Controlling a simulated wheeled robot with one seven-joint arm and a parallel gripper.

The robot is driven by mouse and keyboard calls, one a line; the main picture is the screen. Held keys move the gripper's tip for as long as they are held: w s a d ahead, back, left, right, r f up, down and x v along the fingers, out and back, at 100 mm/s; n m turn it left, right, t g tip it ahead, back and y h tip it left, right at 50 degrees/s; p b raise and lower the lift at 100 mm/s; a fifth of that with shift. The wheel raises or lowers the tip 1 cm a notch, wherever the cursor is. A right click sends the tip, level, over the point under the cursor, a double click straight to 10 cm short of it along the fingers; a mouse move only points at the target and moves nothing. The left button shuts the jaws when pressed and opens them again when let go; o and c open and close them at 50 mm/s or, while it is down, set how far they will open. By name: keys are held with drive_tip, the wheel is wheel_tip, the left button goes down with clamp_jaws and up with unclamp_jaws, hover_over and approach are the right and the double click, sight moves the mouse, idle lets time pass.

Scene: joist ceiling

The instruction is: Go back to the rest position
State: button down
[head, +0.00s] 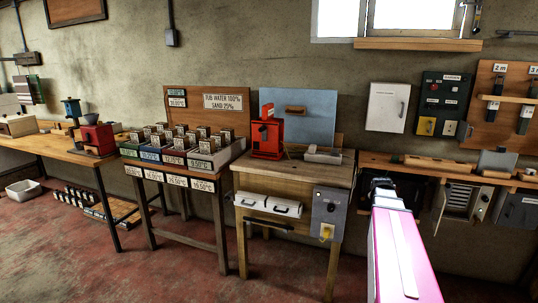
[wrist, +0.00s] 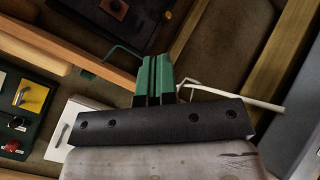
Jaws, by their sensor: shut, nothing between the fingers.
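My pink arm rises from the bottom right of the head view. My gripper (head: 381,184) is the small dark end at its top, in front of the gap between the wooden workbench and the right-hand shelf. In the wrist view my gripper (wrist: 155,62) shows as two green fingers pressed together beyond a dark bolted bar. Nothing shows between them, and they seem clear of the things behind.
A wooden workbench (head: 290,178) carries a red machine (head: 267,138). Left of it is a stand with boxes of samples (head: 187,152). A wall shelf (head: 430,170) runs right, below a dark control panel (head: 441,103). Red floor (head: 190,285) is open in front.

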drive_tip(key=s+a+f+m+g+y, duration=0.1)
drive_tip(key=s+a+f, duration=0.4)
drive_tip(key=a, duration=0.5)
drive_tip(key=s+a+f+m+g+y, duration=0.2)
drive_tip(key=s+a+f+g, duration=0.2)
drive_tip(key=s+a, duration=0.5)
drive_tip(key=s+a+f+m+g+y, duration=0.1)
drive_tip(key=s+a+f+g, duration=0.2)
drive_tip(key=s+a+f, duration=0.4)
drive_tip(key=a, duration=0.4)
drive_tip(key=shift+s+f+m+y, duration=0.2)
drive_tip(key=shift+s+m+y, duration=0.1)
drive_tip(key=shift+s, duration=0.1)
